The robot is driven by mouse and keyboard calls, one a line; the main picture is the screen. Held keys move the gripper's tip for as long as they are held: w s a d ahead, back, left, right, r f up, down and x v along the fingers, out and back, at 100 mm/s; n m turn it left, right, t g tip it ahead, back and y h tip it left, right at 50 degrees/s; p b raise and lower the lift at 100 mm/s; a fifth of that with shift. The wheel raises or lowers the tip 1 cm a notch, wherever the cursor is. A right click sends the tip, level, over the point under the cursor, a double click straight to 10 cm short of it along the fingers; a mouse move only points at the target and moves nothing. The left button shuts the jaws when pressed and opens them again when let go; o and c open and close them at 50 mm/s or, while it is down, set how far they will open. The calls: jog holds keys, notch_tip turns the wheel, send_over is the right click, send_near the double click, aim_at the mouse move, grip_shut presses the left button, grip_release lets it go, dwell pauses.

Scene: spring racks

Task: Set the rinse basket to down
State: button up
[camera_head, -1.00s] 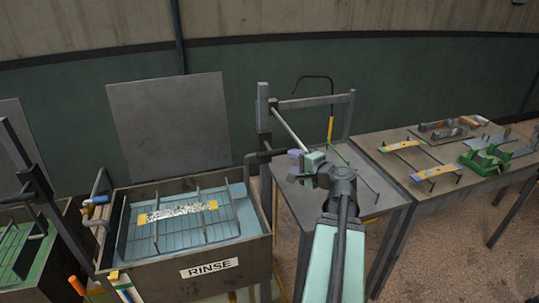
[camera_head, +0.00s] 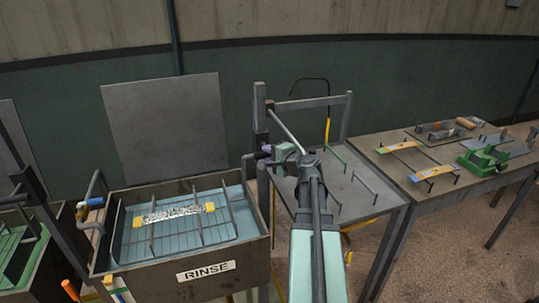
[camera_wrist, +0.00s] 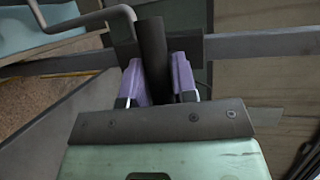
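The rinse basket (camera_head: 190,240) is a grey wire rack in the tank marked RINSE. A perforated strip with yellow ends (camera_head: 178,214) lies in it. Blue liquid shows through and around the wires. A bent grey crank (camera_head: 247,163) comes up at the tank's right side and ends in a dark handle; the crank also shows in the wrist view (camera_wrist: 125,14). My gripper (camera_head: 267,151) is at this handle. In the wrist view, its purple fingers (camera_wrist: 157,80) lie on both sides of the dark handle (camera_wrist: 153,50) and appear shut on it.
A grey table (camera_head: 335,195) with low rails stands right of the tank, its upright frame (camera_head: 261,110) close to my gripper. A bench (camera_head: 445,185) with strips and a green fixture (camera_head: 484,160) is further right. Another tank (camera_head: 15,255) is at the left edge.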

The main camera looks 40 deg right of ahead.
grip_shut()
jog(key=shift+f, duration=0.2)
notch_tip(320, 180, down, 16)
jog(key=b, duration=1.6)
jog(key=shift+s+a, duration=0.15)
jog(key=shift+f, duration=0.1)
jog(key=o, duration=0.6)
grip_release()
jog(key=shift+c, duration=0.2)
